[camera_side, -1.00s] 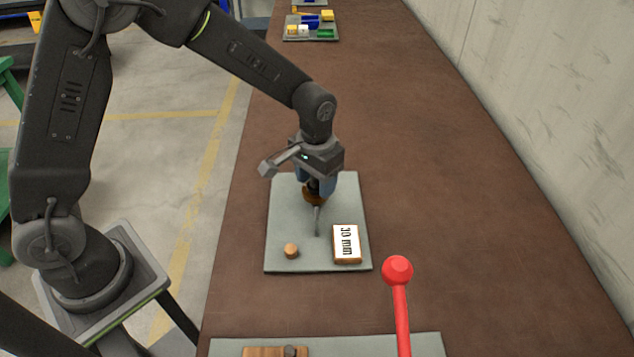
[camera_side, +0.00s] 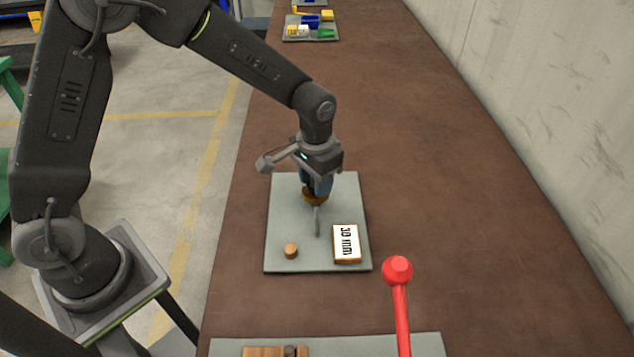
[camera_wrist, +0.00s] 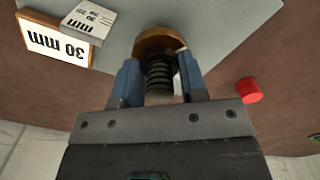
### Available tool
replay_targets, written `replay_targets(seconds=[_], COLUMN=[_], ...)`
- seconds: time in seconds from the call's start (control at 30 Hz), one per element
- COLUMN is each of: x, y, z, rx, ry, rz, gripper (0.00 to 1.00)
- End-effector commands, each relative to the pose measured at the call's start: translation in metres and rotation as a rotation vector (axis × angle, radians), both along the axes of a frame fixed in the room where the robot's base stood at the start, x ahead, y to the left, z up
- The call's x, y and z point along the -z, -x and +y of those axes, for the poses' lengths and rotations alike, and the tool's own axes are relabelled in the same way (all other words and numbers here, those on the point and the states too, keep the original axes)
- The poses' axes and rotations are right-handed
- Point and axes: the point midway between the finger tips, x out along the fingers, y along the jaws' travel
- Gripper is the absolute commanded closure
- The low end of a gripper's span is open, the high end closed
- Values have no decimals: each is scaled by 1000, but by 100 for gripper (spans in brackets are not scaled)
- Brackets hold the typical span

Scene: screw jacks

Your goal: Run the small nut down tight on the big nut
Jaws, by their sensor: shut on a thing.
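The screw jack stands on the grey mat (camera_side: 285,215). Its dark threaded screw (camera_wrist: 159,75) points up between my fingers in the wrist view. An orange-brown round part, which looks like the big nut (camera_wrist: 152,38), sits around the screw beyond the fingertips; it also shows in the side view (camera_side: 314,199). A thin grey bar (camera_side: 317,222) reaches from the jack over the mat. My gripper (camera_wrist: 160,68) points down over the jack, its blue fingers shut around the dark part at the screw. The small nut is mostly hidden between the fingers, and any gap below it cannot be told.
A "30 mm" sign (camera_side: 346,243) and a small wooden cylinder (camera_side: 291,251) lie on the mat near the jack. A red-knobbed lever (camera_side: 398,271) rises at the front. Another mat with coloured blocks (camera_side: 311,28) lies far back. The table right of the mat is clear.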

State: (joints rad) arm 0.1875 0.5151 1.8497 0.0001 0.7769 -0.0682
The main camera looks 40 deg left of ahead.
Motion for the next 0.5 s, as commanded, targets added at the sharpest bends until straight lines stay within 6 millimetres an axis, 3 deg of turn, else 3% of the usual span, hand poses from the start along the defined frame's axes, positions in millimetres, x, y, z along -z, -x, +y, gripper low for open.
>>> replay_targets(seconds=[0.5], x=[1], y=[0], z=[0], rx=[757], ry=[0], rz=[0], gripper=[76])
